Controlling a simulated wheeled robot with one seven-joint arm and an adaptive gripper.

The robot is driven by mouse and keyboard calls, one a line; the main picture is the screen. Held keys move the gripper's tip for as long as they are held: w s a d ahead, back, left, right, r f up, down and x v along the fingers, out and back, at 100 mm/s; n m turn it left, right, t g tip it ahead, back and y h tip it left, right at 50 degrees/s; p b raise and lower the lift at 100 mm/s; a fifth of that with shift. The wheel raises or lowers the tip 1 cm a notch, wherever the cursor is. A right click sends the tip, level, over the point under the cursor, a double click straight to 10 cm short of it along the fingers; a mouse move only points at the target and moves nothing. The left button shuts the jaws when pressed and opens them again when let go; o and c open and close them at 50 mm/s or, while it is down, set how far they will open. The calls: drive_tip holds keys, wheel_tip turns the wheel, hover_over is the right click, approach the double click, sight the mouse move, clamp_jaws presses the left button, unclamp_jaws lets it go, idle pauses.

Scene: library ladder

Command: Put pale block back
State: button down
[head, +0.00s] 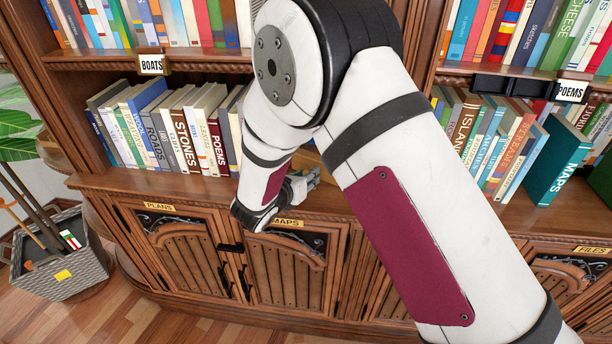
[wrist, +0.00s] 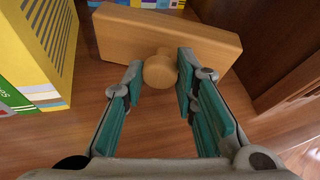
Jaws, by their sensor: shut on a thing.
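The pale block (wrist: 205,45) is a plain wooden slab with a round knob (wrist: 158,71) on its near face. In the wrist view it stands on the wooden shelf, turned a little at an angle. My gripper (wrist: 157,80) has its teal-padded fingers on either side of the knob and is shut on it. In the head view my gripper (head: 303,181) is low in front of the shelf, at the gap between the book rows. My arm hides most of the block there.
A yellow striped book (wrist: 42,45) stands close left of the block in the wrist view. A dark wooden upright (wrist: 290,75) is at the right. Book rows (head: 170,130) fill the shelf at left, and a teal MAPS book (head: 555,165) leans at right. Cupboard doors (head: 285,265) are below.

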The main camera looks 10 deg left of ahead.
drive_tip(key=c, duration=1.3)
unclamp_jaws()
drive_tip(key=shift+f, duration=0.1)
drive_tip(key=shift+s+r, duration=0.1)
drive_tip(key=shift+r, duration=0.15)
drive_tip(key=v, duration=1.1)
drive_tip(key=shift+s, duration=0.35)
drive_tip(key=shift+a+r, duration=0.15)
